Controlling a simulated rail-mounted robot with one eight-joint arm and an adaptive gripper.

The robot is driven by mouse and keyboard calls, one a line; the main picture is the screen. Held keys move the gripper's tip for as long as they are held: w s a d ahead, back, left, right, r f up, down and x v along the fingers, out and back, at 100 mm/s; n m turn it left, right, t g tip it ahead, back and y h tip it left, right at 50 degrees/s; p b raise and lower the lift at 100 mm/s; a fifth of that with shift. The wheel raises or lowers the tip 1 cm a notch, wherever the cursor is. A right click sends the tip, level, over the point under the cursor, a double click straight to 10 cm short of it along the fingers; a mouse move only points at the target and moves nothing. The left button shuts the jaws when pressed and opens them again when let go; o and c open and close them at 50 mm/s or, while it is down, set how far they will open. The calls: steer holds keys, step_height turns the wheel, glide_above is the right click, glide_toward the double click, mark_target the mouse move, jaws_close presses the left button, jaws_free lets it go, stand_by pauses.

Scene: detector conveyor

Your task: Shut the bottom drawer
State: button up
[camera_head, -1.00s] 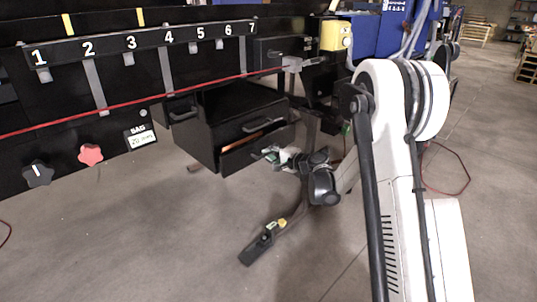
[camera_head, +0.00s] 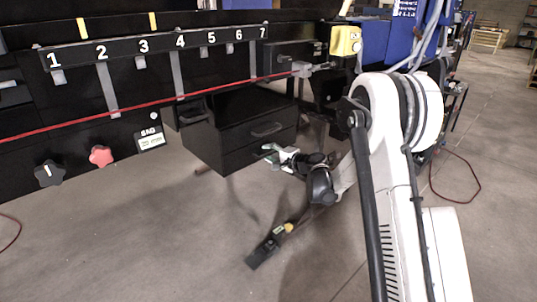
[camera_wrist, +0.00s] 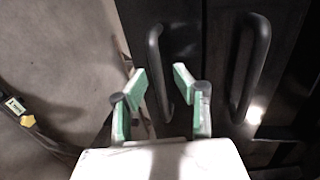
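The bottom drawer (camera_head: 240,157) is the lower black drawer of the cabinet under the conveyor. Its front looks flush, or nearly so, with the upper drawer (camera_head: 235,136). In the wrist view the bottom drawer's front fills the centre, with its black handle (camera_wrist: 158,75) seen between and beyond my fingertips. My gripper (camera_head: 268,152) is at the right part of the bottom drawer's front. In the wrist view my gripper (camera_wrist: 158,78) has its green-padded fingers apart with nothing held. I cannot tell whether a fingertip touches the drawer or handle.
The upper drawer's handle (camera_wrist: 250,68) stands out to the right in the wrist view. A numbered black panel (camera_head: 150,47), a red cord (camera_head: 150,105) and two knobs, one red (camera_head: 101,156), are at left.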

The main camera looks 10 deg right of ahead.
steer(key=v, duration=1.1)
steer(key=shift+s, duration=0.25)
steer(key=shift+d, duration=0.1)
steer(key=s+a+r+n+g+h, duration=0.1)
steer(key=s+a+r+n, duration=0.1)
steer(key=s+r, duration=0.3)
steer(key=s+a+r+n+g+h, duration=0.1)
steer(key=s+a+r+n+g, duration=0.15)
steer(key=s, duration=0.55)
steer(key=s+a+r+n+g+h, duration=0.1)
steer(key=s+a+r+n, duration=0.1)
steer(key=s+r, duration=0.3)
steer(key=s+d+f+n+g+h, duration=0.1)
steer(key=s+d+f+n+h, duration=0.15)
steer(key=s, duration=1.05)
steer(key=s+d+f+n+h, duration=0.1)
steer(key=s+n+h, duration=0.15)
steer(key=s, duration=1.05)
step_height(320, 180, up, 16)
steer(key=p, duration=1.6)
steer(key=shift+s+r, duration=0.1)
steer(key=shift+r, duration=0.05)
